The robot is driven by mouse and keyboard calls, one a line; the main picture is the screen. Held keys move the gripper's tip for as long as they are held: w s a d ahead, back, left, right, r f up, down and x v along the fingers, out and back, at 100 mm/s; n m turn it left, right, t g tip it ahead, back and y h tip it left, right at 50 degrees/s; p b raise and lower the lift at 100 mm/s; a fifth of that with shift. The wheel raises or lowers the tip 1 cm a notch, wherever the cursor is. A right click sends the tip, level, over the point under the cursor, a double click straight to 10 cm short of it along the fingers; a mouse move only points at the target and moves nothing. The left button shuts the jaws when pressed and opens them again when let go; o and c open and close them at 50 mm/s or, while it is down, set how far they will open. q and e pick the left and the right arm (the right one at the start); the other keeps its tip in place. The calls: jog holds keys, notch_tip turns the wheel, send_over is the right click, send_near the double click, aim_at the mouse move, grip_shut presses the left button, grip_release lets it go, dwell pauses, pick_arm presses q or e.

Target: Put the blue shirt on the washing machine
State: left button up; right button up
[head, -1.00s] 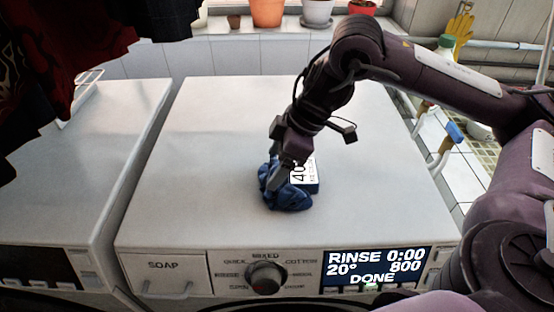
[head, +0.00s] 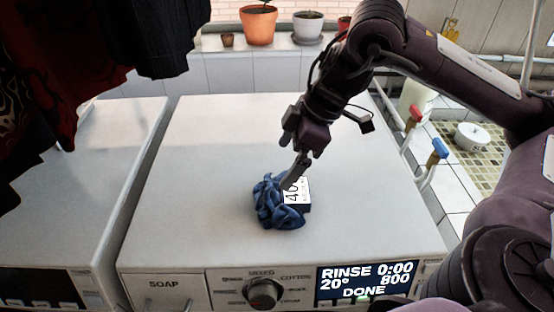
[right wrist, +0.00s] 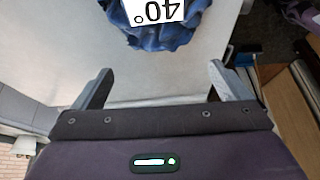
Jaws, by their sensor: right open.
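The blue shirt (head: 273,204) lies crumpled on top of the washing machine (head: 205,190), with a white label reading 40 on its right side. My right gripper (head: 296,176) is just above and behind the shirt in the head view, its fingers pointing down. In the right wrist view the fingers (right wrist: 160,85) are wide apart with nothing between them. The shirt (right wrist: 160,32) shows beyond the fingertips there, at the top edge of the picture, clear of both fingers. My left gripper does not show.
A second white machine (head: 75,190) stands at the left, with dark clothes (head: 60,80) hanging above it. Flower pots (head: 258,25) stand on the ledge behind. Taps (head: 439,150) and a tiled sink (head: 485,165) are at the right. The machine top around the shirt is bare.

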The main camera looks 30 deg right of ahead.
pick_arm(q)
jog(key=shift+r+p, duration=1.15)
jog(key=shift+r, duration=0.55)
pick_arm(e)
jog(key=shift+v, duration=1.8)
